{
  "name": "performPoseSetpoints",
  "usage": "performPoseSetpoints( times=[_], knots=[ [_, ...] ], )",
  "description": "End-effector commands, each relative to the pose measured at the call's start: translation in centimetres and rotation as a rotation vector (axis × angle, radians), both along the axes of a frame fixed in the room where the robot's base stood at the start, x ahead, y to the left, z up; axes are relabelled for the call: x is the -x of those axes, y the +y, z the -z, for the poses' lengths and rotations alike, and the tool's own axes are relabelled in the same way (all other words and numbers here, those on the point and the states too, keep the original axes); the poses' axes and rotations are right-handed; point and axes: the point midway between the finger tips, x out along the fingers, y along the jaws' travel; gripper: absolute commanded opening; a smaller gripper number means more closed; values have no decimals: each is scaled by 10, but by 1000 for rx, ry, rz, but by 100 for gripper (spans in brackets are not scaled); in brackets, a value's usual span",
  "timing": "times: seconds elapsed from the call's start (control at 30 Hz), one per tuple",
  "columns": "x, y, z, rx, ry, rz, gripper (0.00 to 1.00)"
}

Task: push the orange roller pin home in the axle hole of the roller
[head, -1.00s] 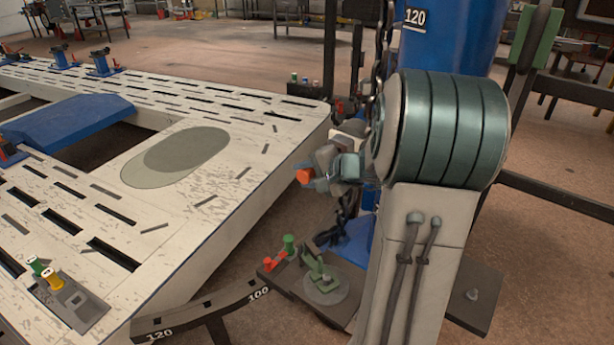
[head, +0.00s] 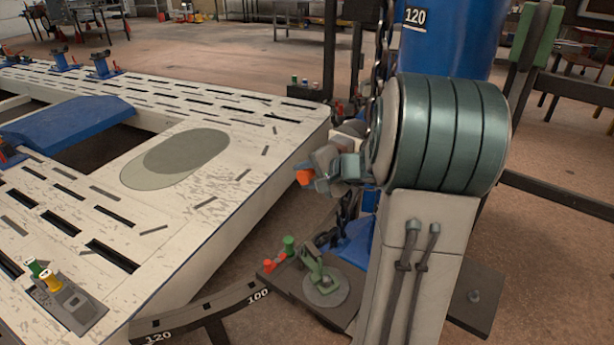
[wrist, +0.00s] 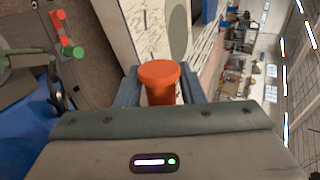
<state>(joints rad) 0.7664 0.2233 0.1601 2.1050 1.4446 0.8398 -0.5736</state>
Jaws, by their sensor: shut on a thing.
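The orange roller pin (head: 304,177) is between the fingers of my gripper (head: 314,171), held in the air beside the right edge of the white bench. In the wrist view, the pin's round orange head (wrist: 160,72) stands up between the two blue-grey fingers of my gripper (wrist: 160,90). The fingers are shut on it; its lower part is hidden. I cannot make out the roller or its axle hole for certain. A green fixture on a round grey base (head: 325,284) stands on a dark plate below my gripper, clear of the pin.
A curved dark rail (head: 208,308) marked 100 and 120 runs to the lower left. The slotted white bench (head: 215,205) fills the left. A blue column (head: 448,45) rises behind my arm.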

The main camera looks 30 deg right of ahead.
Motion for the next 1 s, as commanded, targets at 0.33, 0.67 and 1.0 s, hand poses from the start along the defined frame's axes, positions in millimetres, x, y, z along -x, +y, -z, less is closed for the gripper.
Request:
performPoseSetpoints(
  times=[0.33, 0.67, 1.0],
  knots=[
    [-3, -5, -1, 0, -2, 1, 5],
    [-6, -12, -1, -2, -1, 1, 5],
    [-10, -20, -1, 0, -2, 0, 5]
  ],
)
